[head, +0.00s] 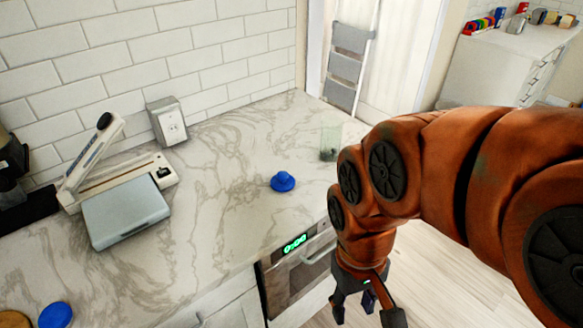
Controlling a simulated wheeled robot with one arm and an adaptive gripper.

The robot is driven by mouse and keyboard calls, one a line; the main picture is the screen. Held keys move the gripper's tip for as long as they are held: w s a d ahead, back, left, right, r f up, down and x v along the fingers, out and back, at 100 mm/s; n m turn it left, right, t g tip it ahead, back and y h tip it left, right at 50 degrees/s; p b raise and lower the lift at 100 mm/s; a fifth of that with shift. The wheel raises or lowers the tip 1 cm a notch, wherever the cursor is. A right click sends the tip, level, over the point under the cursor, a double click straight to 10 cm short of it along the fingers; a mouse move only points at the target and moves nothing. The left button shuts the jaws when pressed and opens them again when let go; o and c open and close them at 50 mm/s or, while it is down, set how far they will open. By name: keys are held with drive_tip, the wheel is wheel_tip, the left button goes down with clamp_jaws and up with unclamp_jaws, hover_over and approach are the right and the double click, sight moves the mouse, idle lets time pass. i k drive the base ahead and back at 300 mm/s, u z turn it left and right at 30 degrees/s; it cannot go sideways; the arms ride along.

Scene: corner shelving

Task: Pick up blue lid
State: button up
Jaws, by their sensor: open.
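A small round blue lid (283,182) with a raised knob rests on the marble counter (225,190), near its front edge and above the oven. A second flat round blue piece (55,315) lies at the lower left; I cannot tell what it is. My gripper (366,312) is open and points down in front of the counter, below and to the right of the lid. Nothing shows between its fingers. It is apart from the lid.
A clear glass (330,142) stands behind the lid, close to my orange arm. A grey and white device (125,205) sits left on the counter near a wall socket box (166,121). An oven with a green clock (294,244) is under the counter edge. Counter around the lid is clear.

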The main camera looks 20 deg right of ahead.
sight(282, 181)
drive_tip(key=u, duration=0.5)
drive_tip(key=k, duration=0.6)
drive_tip(key=u, duration=0.7)
drive_tip(key=i, duration=1.05)
drive_tip(key=z, duration=0.45)
